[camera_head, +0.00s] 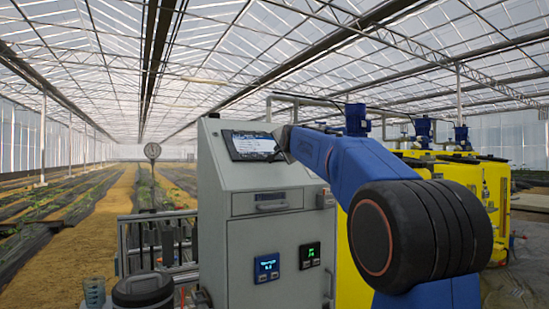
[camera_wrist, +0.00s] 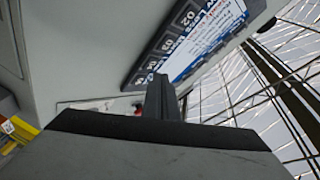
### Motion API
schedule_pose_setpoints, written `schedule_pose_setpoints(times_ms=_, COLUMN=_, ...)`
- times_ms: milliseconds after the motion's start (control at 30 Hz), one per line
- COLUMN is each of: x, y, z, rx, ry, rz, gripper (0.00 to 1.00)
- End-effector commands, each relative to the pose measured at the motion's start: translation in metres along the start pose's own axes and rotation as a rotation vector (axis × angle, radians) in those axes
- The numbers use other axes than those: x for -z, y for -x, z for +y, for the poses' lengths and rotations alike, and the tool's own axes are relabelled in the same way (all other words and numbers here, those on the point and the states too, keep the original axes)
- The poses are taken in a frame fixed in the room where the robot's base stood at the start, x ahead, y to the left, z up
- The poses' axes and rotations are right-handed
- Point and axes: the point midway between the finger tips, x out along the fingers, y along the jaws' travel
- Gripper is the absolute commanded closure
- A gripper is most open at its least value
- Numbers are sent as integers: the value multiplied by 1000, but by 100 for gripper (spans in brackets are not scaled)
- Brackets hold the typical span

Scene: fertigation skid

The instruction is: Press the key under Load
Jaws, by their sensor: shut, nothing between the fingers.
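A dark control panel with a lit screen (camera_head: 253,146) sits on the sloped top of a grey cabinet (camera_head: 265,180). In the wrist view the panel (camera_wrist: 215,35) appears tilted, with a row of dark numbered tiles (camera_wrist: 167,43) along one side and blue and white text beside them. The word Load and the key under it cannot be made out. My gripper (camera_wrist: 161,82) is shut and empty, its fingertips appearing near the panel's lower end. Contact cannot be told. In the head view my arm reaches the panel's right side, and the gripper there is mostly hidden.
The cabinet front carries a blue display (camera_head: 267,268) and a green display (camera_head: 310,255). A metal railing (camera_head: 150,240) and a dark-lidded container (camera_head: 143,290) stand to the left. Yellow tanks (camera_head: 470,180) stand behind my arm on the right. Something small and red shows near the fingers.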

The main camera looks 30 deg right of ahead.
Motion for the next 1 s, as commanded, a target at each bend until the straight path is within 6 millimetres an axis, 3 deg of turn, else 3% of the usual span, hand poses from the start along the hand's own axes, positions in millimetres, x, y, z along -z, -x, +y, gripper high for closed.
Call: schedule_pose_setpoints(times_ms=1000, x=-6, y=-8, z=5, rx=0, ry=0, rz=0, gripper=100)
